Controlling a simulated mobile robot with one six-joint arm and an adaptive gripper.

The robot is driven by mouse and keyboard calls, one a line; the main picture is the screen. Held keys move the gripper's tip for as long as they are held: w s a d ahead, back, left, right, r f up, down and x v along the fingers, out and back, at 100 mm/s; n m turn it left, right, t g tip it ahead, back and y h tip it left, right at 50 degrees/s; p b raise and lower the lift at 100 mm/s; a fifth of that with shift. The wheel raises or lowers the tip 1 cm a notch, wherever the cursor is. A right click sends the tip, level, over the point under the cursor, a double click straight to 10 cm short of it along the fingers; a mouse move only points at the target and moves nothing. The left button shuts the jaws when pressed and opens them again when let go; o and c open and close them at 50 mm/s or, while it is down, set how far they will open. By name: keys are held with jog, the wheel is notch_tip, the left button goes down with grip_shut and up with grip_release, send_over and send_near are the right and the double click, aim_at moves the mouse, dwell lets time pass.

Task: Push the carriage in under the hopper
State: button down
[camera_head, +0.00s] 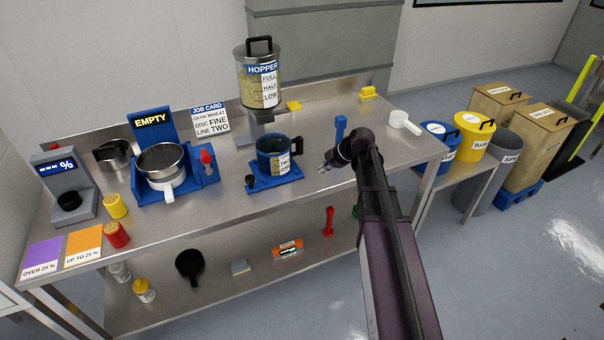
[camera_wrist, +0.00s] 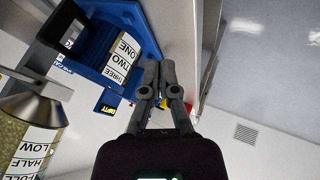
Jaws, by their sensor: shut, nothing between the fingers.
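The hopper (camera_head: 258,90), a clear container with a black handle and FULL, HALF and LOW labels, stands above the back of the bench on a grey stand. It also shows in the wrist view (camera_wrist: 22,140). The blue carriage (camera_head: 262,183) sits on the bench in front of the hopper. It carries a dark blue canister (camera_head: 266,158) with a handle and a white number label. The label shows in the wrist view (camera_wrist: 118,58). My gripper (camera_head: 324,165) is shut and empty, low over the bench to the right of the carriage. I cannot tell whether they touch.
A blue post (camera_head: 340,128) stands behind my gripper, and a white scoop (camera_head: 403,122) lies at the right. A blue EMPTY station (camera_head: 153,128) with a sieve cup is at the left.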

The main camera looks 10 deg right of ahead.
aim_at(298, 176)
jog(key=shift+f, duration=0.1)
jog(key=b+x, duration=0.8)
jog(key=x, duration=0.2)
jog(key=shift+f, duration=0.1)
jog(key=shift+w+a+r, duration=0.1)
jog(key=shift+w+a, duration=0.05)
jog(key=shift+w, duration=0.45)
jog(key=shift+w+a+r, duration=0.1)
jog(key=shift+w+a, duration=0.05)
jog(key=shift+w, duration=0.45)
jog(key=shift+w+a, duration=0.25)
jog(key=shift+w, duration=0.5)
jog(key=w+a, duration=0.1)
jog(key=w, duration=0.2)
jog(key=w+a, duration=0.1)
jog(key=w, duration=0.3)
jog(key=w+a, duration=0.1)
jog(key=w, duration=0.3)
jog(key=shift+w+a, duration=0.15)
jog(key=shift+w, duration=0.05)
jog(key=shift+s, duration=0.1)
